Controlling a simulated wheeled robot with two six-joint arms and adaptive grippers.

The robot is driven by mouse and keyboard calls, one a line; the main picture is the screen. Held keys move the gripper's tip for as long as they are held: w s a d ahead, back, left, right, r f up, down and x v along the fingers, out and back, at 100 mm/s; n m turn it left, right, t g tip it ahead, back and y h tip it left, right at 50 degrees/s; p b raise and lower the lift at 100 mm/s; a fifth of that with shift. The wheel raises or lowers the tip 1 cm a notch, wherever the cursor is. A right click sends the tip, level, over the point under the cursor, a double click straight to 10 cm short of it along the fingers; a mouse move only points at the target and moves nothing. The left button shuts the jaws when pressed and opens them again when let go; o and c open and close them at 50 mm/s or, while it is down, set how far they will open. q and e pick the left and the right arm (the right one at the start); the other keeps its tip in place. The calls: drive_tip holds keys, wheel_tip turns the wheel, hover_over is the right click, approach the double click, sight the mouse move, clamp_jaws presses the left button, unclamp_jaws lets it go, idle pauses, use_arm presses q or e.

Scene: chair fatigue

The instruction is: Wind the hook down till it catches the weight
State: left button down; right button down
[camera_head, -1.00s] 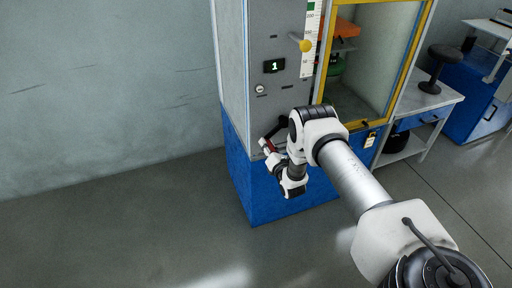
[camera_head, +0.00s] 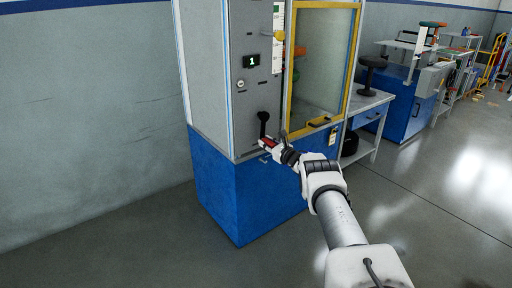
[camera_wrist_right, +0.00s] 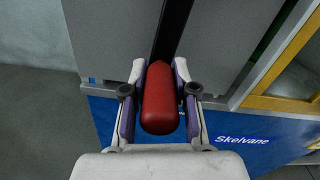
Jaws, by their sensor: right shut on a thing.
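My right gripper (camera_head: 268,143) is shut on the red handle (camera_wrist_right: 160,100) of a crank at the lower front of the grey machine panel (camera_head: 250,95). In the right wrist view the handle sits between both fingers (camera_wrist_right: 160,112). The crank's black arm (camera_head: 263,122) stands nearly upright above the handle in the head view. Orange and green shapes (camera_head: 296,74) show partly behind the yellow-framed window; I cannot make out the hook or tell which is the weight. My left gripper is out of view.
The yellow-framed window (camera_head: 322,60) is right of the panel, above a blue base (camera_head: 240,195). Floor in front is clear.

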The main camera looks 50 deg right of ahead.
drive_tip(key=shift+s+d+r+b, duration=0.1)
drive_tip(key=shift+d+r+b, duration=0.1)
drive_tip(key=shift+d+b, duration=0.3)
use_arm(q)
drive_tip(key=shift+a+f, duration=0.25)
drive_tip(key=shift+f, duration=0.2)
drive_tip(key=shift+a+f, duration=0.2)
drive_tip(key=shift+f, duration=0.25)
use_arm(e)
drive_tip(key=shift+r+n, duration=0.1)
drive_tip(key=shift+n, duration=0.2)
drive_tip(key=shift+r, duration=0.1)
drive_tip(key=c, duration=1.1)
unclamp_jaws()
drive_tip(key=shift+d, duration=0.1)
drive_tip(key=shift+o, duration=1)
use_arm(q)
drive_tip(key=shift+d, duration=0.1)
use_arm(e)
drive_tip(key=shift+f, duration=0.3)
